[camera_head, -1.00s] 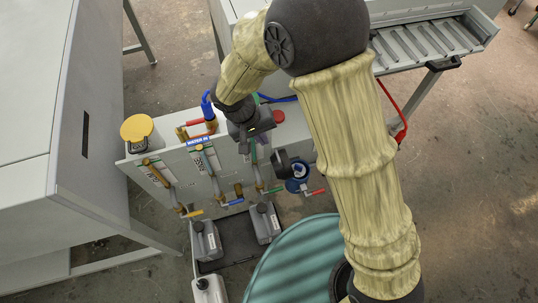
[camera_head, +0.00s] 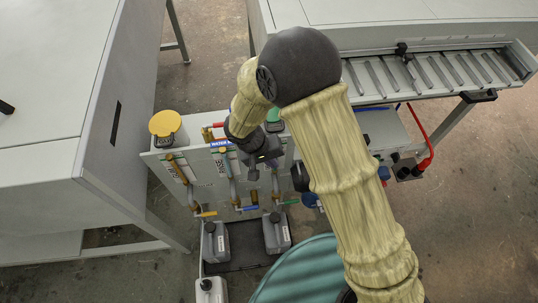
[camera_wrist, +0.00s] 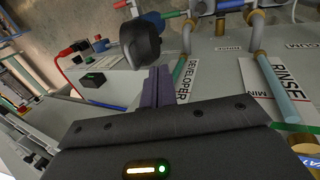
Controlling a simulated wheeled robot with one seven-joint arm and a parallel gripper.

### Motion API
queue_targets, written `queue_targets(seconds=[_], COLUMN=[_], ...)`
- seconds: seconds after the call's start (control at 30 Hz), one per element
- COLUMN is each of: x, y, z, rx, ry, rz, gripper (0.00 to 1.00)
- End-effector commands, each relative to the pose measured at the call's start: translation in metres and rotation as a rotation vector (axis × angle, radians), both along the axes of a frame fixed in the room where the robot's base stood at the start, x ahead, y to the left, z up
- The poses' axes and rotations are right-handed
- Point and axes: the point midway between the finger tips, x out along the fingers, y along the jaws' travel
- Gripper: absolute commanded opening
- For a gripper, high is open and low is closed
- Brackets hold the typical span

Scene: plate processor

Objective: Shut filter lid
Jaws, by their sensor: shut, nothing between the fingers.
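The filter lid appears to be the dark round cap (camera_head: 300,176), beside the blue filter housing (camera_head: 310,200) at the right end of the grey panel. My arm partly covers both in the head view. The lid stands out large and dark in the wrist view (camera_wrist: 141,44), raised on edge, with part of the blue housing (camera_wrist: 152,19) behind it. My gripper (camera_head: 253,175) is left of the lid, in front of the panel. In the wrist view its fingers (camera_wrist: 158,78) are together and empty, pointing just right of the lid. A gap or contact there is hard to tell.
The grey panel (camera_head: 205,165) carries upright tubes and coloured valve handles. A yellow-capped container (camera_head: 168,128) stands at its left end. Grey canisters (camera_head: 216,240) stand below, and a teal drum (camera_head: 300,272) is near my arm. A red hose (camera_head: 430,135) hangs at right.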

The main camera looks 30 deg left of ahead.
Motion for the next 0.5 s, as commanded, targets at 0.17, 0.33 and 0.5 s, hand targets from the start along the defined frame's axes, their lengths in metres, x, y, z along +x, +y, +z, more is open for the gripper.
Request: queue_targets(seconds=[0.17,0.33,0.5], x=[0.007,0.019,0.031], y=[-0.01,-0.025,-0.042], z=[-0.03,-0.043,-0.044], rx=[-0.004,-0.001,-0.001], ry=[0.002,0.0,0.0], rz=[-0.001,-0.004,-0.002], gripper=[0.0,0.0,0.0])
